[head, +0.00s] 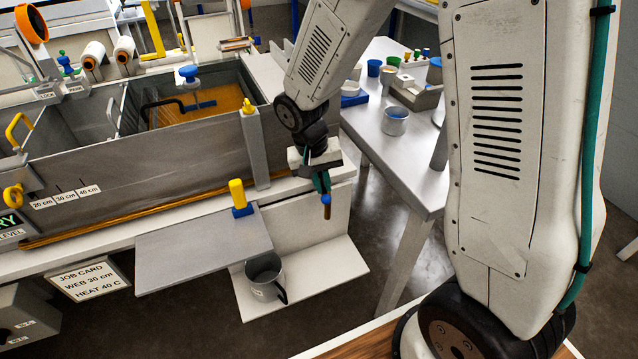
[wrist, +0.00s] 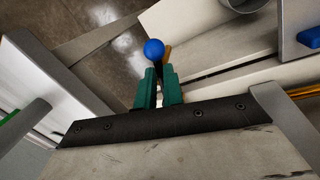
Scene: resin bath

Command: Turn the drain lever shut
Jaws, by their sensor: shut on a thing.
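My gripper (head: 322,183) is at the right end of the bath bench, in front of its end face. Its green fingers, also seen in the wrist view (wrist: 159,88), are shut on the drain lever. The lever's blue ball knob (wrist: 154,49) shows just beyond the fingertips. In the head view a small blue part of the lever (head: 326,199) shows below the fingers, with an orange-brown piece under it. The lever's shaft and pivot are mostly hidden by the fingers, so I cannot tell its exact angle.
A grey mug (head: 264,277) stands on the low white shelf (head: 325,275) below. A grey board (head: 190,252) juts out beside it, with a yellow-handled blue piece (head: 240,198) at its edge. A side table (head: 385,150) stands close on the right. Bare floor lies below.

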